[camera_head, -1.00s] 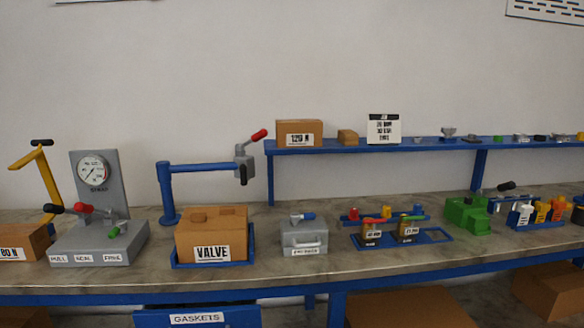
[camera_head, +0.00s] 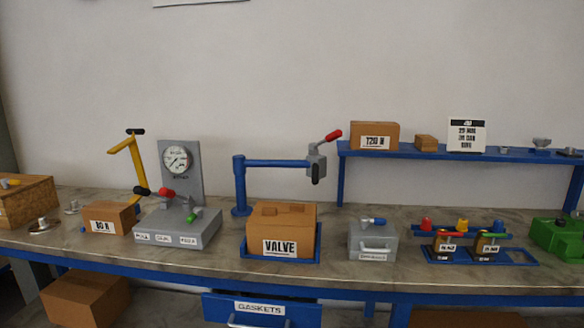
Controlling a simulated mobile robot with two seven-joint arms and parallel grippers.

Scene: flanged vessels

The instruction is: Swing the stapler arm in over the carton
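The stapler arm is a blue horizontal bar (camera_head: 280,163) on a blue post (camera_head: 240,186) at the back of the bench. At its right end is a grey stapler head (camera_head: 316,162) with a red-tipped handle (camera_head: 327,138) and a dark grip below. The carton (camera_head: 281,230), a brown box labelled VALVE, sits in a blue tray (camera_head: 281,259) in front of the arm. The head appears above and beyond the carton's right edge in the picture; its exact depth is hard to tell. Neither of my grippers is in view.
Left of the carton stands a grey gauge unit (camera_head: 178,221) with levers and a yellow bracket (camera_head: 127,150) behind. To the right are a grey case (camera_head: 373,240) and a rack of coloured pieces (camera_head: 463,241). A blue shelf (camera_head: 400,153) rises behind them. A GASKETS drawer (camera_head: 262,308) is below.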

